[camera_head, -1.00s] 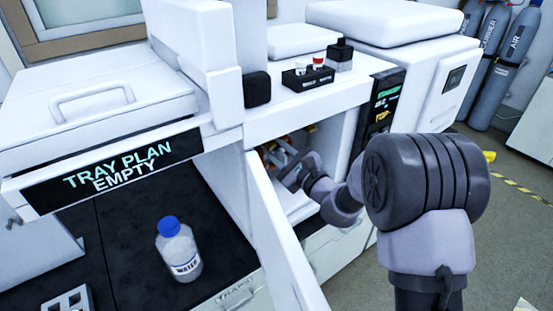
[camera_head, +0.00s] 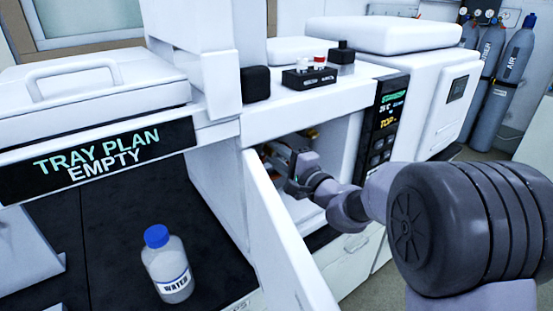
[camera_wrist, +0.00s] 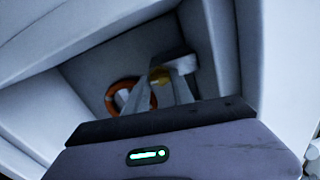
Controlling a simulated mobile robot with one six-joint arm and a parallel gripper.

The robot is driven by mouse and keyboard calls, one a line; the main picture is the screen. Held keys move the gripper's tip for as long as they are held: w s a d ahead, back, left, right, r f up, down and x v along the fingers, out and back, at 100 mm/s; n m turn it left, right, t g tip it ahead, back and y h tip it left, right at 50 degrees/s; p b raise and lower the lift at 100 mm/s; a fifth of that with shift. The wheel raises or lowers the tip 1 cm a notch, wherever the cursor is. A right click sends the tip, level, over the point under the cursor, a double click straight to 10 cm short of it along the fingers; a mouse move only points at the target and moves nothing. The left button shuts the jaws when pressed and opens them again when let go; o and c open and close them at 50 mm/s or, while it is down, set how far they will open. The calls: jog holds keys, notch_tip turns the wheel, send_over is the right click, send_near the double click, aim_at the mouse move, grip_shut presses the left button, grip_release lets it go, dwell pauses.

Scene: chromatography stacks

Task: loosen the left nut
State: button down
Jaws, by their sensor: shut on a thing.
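My gripper (camera_wrist: 163,82) reaches into the open white compartment (camera_head: 341,142) of the instrument. In the wrist view its two pale fingers close on a small yellow piece (camera_wrist: 161,75), which looks like a nut. The fingers hide most of it, and I cannot tell whether it is the left nut. An orange ring (camera_wrist: 112,101) lies just left of the fingers. A pale block (camera_wrist: 180,63) shows at the right fingertip. In the head view my gripper (camera_head: 290,160) is small and the nut cannot be made out.
The open white door (camera_head: 285,245) stands left of my arm. Compartment walls enclose the gripper closely. A black rack (camera_head: 309,78) and a dark bottle (camera_head: 341,55) stand on top. A water bottle (camera_head: 168,268) stands on the dark bench at left. Gas cylinders (camera_head: 510,75) stand back right.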

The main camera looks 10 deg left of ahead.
jog(key=shift+n, duration=0.7)
jog(key=c, duration=1.1)
grip_release()
jog(key=p+v, duration=0.2)
jog(key=v, duration=1.5)
jog(key=shift+s+d, duration=0.15)
